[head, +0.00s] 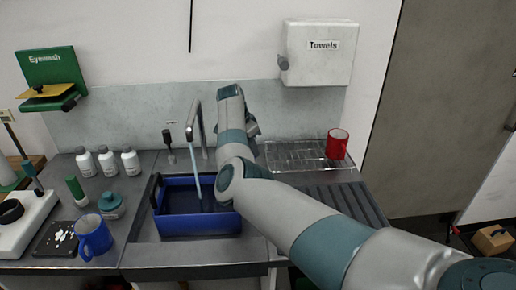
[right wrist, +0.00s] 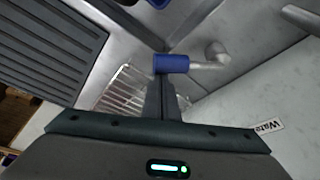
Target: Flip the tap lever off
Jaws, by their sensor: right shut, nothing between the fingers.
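The grey tap (head: 194,117) stands at the back of the sink, and a pale blue stream of water (head: 197,180) runs from it into a blue basin (head: 200,222). The tap lever is hidden behind my right arm in the head view. In the right wrist view a lever with a blue grip (right wrist: 172,64) sticks out from a metal elbow (right wrist: 215,54). My right gripper (right wrist: 164,82) is shut and empty, its fingertips right at the blue grip; I cannot tell whether they touch. My left gripper is not in view.
A wire rack (head: 290,155) with a red mug (head: 337,143) stands right of the tap. Several white bottles (head: 107,161) and a blue mug (head: 93,236) stand on the left counter. A towel dispenser (head: 318,62) hangs on the wall above.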

